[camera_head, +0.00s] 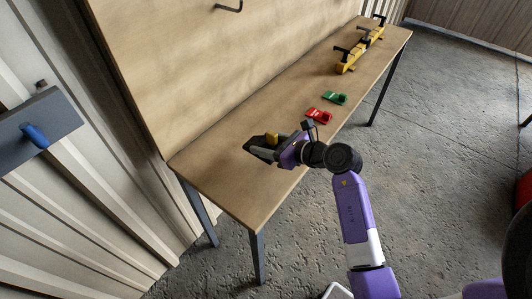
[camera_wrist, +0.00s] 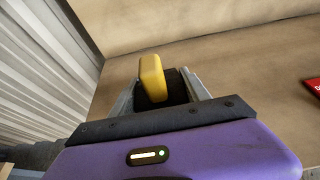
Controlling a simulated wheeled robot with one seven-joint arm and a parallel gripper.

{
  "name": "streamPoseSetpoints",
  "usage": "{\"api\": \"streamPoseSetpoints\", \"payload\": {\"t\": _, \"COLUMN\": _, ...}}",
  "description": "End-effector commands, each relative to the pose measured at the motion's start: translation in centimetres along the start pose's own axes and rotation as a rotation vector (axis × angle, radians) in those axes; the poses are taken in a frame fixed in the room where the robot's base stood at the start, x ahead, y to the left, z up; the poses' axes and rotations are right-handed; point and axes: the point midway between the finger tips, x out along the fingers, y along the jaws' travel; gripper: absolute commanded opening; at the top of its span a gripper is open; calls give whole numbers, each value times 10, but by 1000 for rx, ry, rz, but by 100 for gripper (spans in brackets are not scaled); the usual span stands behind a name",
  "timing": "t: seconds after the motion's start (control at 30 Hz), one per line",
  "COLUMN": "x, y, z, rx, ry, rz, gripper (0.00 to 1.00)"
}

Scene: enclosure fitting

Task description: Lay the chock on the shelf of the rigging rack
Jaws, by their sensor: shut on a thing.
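My gripper (camera_head: 260,149) is low over the left part of the wooden bench, with its jaws shut on the chock. The chock shows as a yellow piece (camera_head: 272,138) with a dark part beside it. In the wrist view the yellow piece (camera_wrist: 152,78) stands up between the grey fingers of my gripper (camera_wrist: 160,92), and the dark part (camera_wrist: 175,88) sits behind and below it. The fingers hide some of it. I cannot tell whether the chock touches the bench. No shelf of a rigging rack can be clearly made out.
The bench (camera_head: 225,183) is bare around my gripper. A red item (camera_head: 319,115), a green item (camera_head: 335,98) and a yellow bar with black clamps (camera_head: 361,49) lie farther right. A grey wall panel with a blue peg (camera_head: 36,135) is at left. A black hook (camera_head: 230,8) is above.

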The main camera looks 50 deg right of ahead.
Motion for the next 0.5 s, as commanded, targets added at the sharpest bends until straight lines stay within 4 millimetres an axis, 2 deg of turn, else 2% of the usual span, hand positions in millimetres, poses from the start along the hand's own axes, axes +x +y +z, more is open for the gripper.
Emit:
{"api": "streamPoseSetpoints", "payload": {"t": 0.13, "x": 4, "y": 0, "z": -9, "rx": 2, "ry": -3, "rz": -1, "gripper": 0}}
{"api": "streamPoseSetpoints", "payload": {"t": 0.33, "x": 15, "y": 0, "z": -35, "rx": 2, "ry": -2, "rz": 0, "gripper": 0}}
{"api": "streamPoseSetpoints", "payload": {"t": 0.5, "x": 17, "y": -1, "z": -41, "rx": -1, "ry": -3, "rz": -3, "gripper": 0}}
